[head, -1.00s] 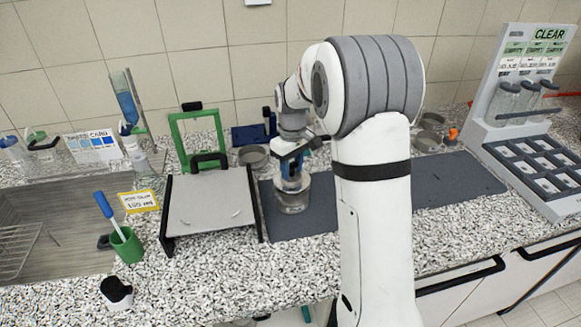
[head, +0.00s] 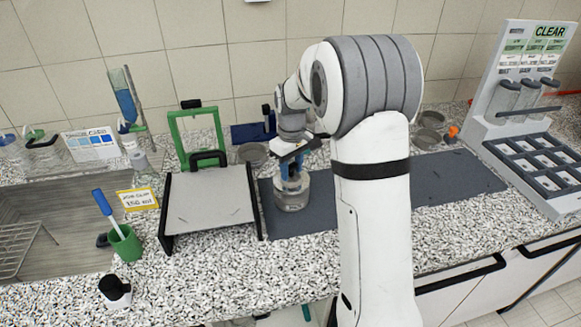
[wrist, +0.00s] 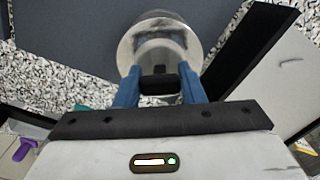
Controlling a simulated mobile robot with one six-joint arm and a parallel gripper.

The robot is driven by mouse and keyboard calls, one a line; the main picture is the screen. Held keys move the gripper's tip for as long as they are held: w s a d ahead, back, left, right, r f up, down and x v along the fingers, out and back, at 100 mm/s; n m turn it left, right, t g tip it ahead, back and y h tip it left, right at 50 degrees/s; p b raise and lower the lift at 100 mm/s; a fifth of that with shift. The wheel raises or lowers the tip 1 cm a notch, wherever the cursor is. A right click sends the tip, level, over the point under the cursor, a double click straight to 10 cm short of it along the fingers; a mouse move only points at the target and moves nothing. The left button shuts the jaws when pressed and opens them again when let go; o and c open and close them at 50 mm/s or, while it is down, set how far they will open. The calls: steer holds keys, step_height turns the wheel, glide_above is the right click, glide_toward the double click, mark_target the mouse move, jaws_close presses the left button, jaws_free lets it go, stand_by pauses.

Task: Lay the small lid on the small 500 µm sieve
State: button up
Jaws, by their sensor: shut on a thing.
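My gripper (head: 290,172) is above the dark mat (head: 440,180), just right of the grey-topped stand. In the wrist view its two blue fingers (wrist: 159,88) are shut on the dark knob of the small lid (wrist: 165,50), a shiny round metal disc. In the head view a round metal sieve or stack (head: 291,198) stands on the mat directly under the gripper. The lid is at or very near its top; I cannot tell whether they touch. No mesh label is readable on it.
A stand with a grey top (head: 212,200) and black side rails is close to the left. Other round metal sieves (head: 431,122) stand behind my arm at the right, and another (head: 252,154) behind the mat. A rack (head: 530,160) is at far right. The mat's right part is clear.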

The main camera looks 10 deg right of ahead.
steer(key=o, duration=1.1)
steer(key=shift+o, duration=0.2)
steer(key=shift+r+p, duration=2.45)
steer(key=shift+r, duration=1.05)
